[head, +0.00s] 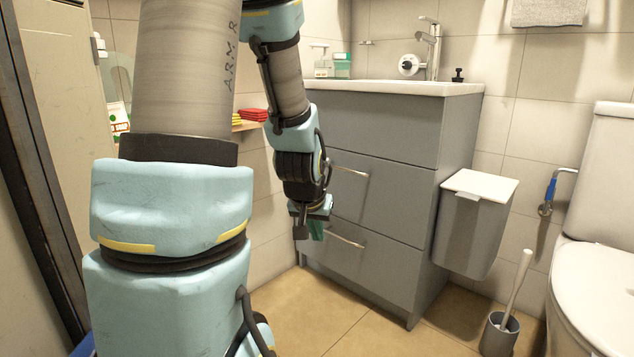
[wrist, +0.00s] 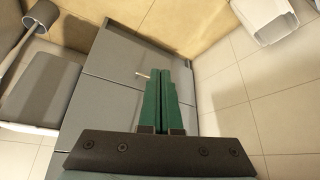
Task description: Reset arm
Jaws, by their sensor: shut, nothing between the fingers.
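My gripper (head: 316,230) hangs at the end of my arm in front of the grey vanity cabinet (head: 400,130) in the head view, near its lower drawer handles. In the wrist view my gripper's green fingers (wrist: 168,85) are together with nothing between them. The cabinet's grey drawer fronts (wrist: 110,85) show behind the fingers in that view. My arm covers much of the left half of the head view and hides what is behind it.
A grey bin with a white lid (head: 475,220) hangs on the cabinet's right side. A toilet (head: 590,270) and a brush in a holder (head: 500,330) stand at the right. Tiled floor (head: 385,335) is clear in front of the cabinet. A shelf with sponges (head: 252,115) is at the left wall.

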